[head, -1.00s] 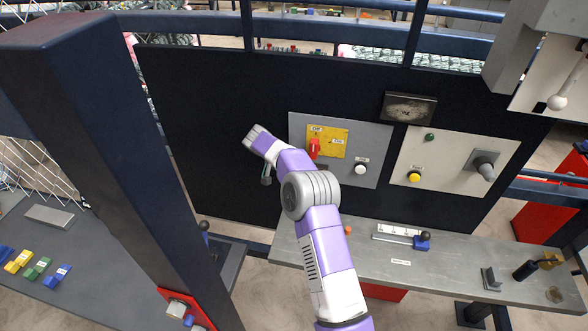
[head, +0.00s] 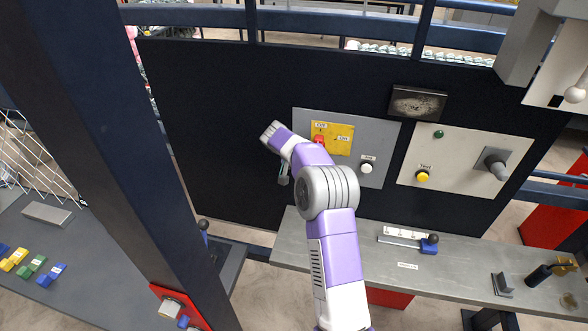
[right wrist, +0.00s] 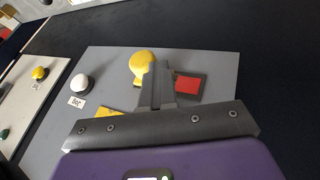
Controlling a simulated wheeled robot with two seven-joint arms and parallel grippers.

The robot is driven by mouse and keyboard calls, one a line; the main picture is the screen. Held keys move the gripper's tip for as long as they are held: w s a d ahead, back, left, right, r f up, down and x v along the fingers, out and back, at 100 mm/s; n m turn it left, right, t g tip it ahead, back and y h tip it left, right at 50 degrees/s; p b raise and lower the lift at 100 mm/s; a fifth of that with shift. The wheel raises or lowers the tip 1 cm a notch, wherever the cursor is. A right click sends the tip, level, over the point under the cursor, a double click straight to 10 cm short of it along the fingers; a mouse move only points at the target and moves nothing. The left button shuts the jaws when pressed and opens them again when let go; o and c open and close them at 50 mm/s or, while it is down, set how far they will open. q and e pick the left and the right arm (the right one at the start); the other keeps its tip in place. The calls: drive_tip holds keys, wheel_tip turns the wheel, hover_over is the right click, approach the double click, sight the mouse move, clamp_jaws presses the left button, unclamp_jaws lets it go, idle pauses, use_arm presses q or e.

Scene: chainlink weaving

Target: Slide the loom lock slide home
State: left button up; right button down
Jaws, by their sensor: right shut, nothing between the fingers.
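A blue slide block with a black knob (head: 429,244) sits at the right end of a pale metal rail (head: 398,240) on the grey shelf; I take it for the loom lock slide, but its label is too small to read. My right arm crosses the middle of the head view, and its gripper is mostly hidden there. In the right wrist view my right gripper (right wrist: 157,82) is shut and empty, in front of the grey panel (right wrist: 225,70). My left gripper is not in view.
A dark blue post (head: 120,150) stands at left.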

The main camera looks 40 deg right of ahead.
drive_tip(key=shift+s+d, duration=0.1)
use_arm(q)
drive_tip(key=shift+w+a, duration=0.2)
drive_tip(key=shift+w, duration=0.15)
use_arm(e)
drive_tip(key=w+a+r, duration=0.4)
drive_tip(key=a+r, duration=0.4)
drive_tip(key=r, duration=0.1)
drive_tip(key=shift+w, duration=0.4)
drive_tip(key=shift+f, duration=0.1)
